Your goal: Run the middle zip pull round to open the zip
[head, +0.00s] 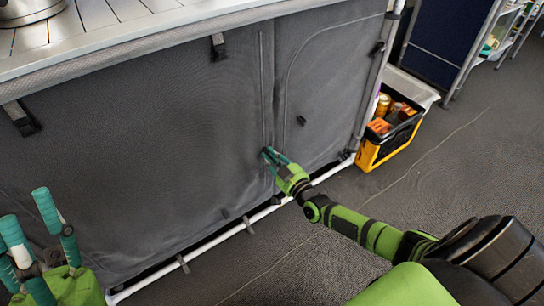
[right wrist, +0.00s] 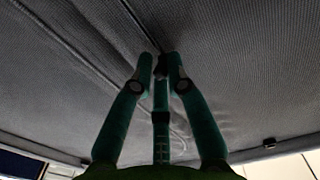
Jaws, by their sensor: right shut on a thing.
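The grey fabric front of the kitchen unit (head: 150,130) has zip seams, one running down its middle (head: 263,85). My right gripper (head: 268,155) is at the lower part of this middle seam, touching or almost touching the cloth. In the right wrist view its teal fingers (right wrist: 161,62) are closed together on a small dark piece, the middle zip pull (right wrist: 161,70), mostly hidden between the fingertips. The panel looks closed around there. My left gripper (head: 28,210) is at the lower left, its fingers spread and empty, away from the cloth.
A white floor rail (head: 225,236) runs along the unit's foot. A black and yellow crate (head: 372,152) with cans stands to the right. A pot (head: 28,10) sits on the slatted top. The grey floor in front is clear.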

